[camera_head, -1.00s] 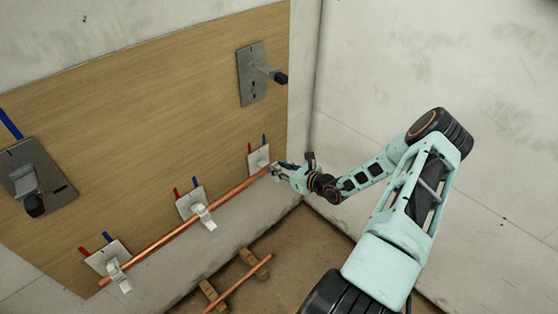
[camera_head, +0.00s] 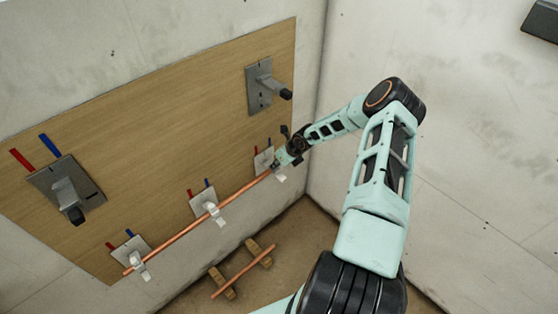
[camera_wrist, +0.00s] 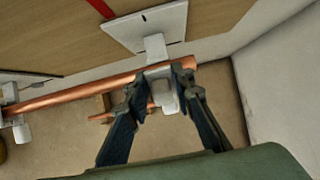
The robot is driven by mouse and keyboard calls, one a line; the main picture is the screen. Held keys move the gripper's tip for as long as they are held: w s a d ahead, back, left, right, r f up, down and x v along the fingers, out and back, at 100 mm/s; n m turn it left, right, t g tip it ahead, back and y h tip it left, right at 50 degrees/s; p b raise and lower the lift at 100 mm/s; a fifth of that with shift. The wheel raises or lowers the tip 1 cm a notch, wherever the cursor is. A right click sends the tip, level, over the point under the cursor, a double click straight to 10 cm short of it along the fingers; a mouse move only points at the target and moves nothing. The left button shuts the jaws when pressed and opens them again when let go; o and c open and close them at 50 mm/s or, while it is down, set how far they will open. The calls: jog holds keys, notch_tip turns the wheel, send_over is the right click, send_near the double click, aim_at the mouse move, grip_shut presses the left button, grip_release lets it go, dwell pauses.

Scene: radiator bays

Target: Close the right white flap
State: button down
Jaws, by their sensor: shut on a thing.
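The right white flap (camera_wrist: 163,90) belongs to the rightmost wall bracket (camera_wrist: 148,26), a pale plate with a white arm. In the head view the flap (camera_head: 280,176) shows just below my gripper (camera_head: 281,162). In the wrist view my gripper's (camera_wrist: 162,86) two dark fingers stand on either side of the flap and are shut on it. The copper pipe (camera_wrist: 75,96) runs across at the bracket's arm, and its right end shows just past the right finger. The fingers hide parts of the pipe and the flap's sides.
A middle bracket (camera_head: 205,202) and a left bracket (camera_head: 131,252) also carry the pipe. Large grey brackets (camera_head: 66,189) and (camera_head: 265,88) are on the wooden panel (camera_head: 160,120). A second copper pipe (camera_head: 243,271) lies on wooden blocks on the floor. A side wall (camera_head: 450,150) stands at right.

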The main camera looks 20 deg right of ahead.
jog(key=shift+w+a+g+h, duration=0.1)
jog(key=shift+w+g+h, duration=0.25)
jog(key=shift+g, duration=0.35)
jog(key=shift+w+a+f+g, duration=0.1)
jog(key=shift+w+f+g, duration=0.05)
jog(key=shift+g, duration=0.55)
jog(key=shift+h+b, duration=0.25)
jog(key=shift+b, duration=0.05)
jog(key=c, duration=1.8)
grip_release()
jog(key=shift+c, duration=0.2)
jog(key=shift+p, duration=0.3)
